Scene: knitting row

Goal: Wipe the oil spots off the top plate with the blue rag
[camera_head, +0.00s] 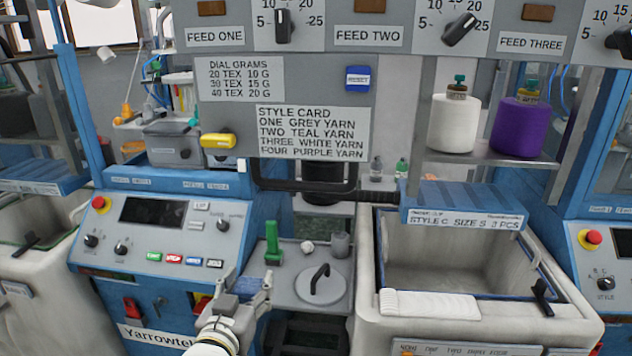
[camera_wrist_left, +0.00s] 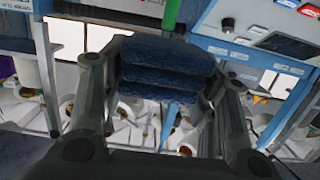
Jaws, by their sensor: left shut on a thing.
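My left gripper (camera_head: 245,284) is shut on the folded blue rag (camera_wrist_left: 165,68). The rag sits between its two fingers in the left wrist view, with several layers showing. In the head view the gripper is at the lower middle, in front of the blue machine and left of a small grey worktop (camera_head: 332,268). Only a little of the rag (camera_head: 245,286) shows there, dark blue-grey between the fingers. I cannot tell for sure which surface is the top plate, and I make out no oil spots. My right gripper is not in view.
On the worktop are a green-handled tool (camera_head: 273,243), a round lid with a black handle (camera_head: 320,287) and a grey cup (camera_head: 341,243). A control panel (camera_head: 165,225) is to the left. A deep grey bin (camera_head: 372,315) is to the right. A black bar (camera_head: 310,193) crosses above.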

